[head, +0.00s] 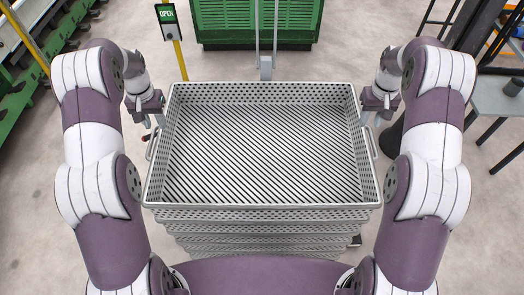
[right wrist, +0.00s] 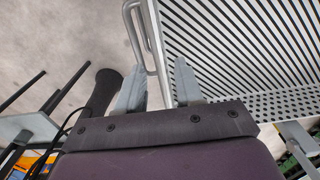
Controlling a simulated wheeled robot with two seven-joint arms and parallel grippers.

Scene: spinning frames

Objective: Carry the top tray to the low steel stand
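The top tray (head: 265,198) is a grey perforated metal tray with a slatted floor, empty, on top of a stack of similar trays in the head view. It has a wire handle at each side. My left gripper (head: 153,120) is at its left side by the left handle (head: 152,144), fingers apart. My right gripper (head: 371,117) is at its right side.
More trays (head: 262,228) are stacked below the top one. A green slatted container (head: 222,22) stands behind. Green machinery (head: 25,75) is at far left. Floor shows at both sides.

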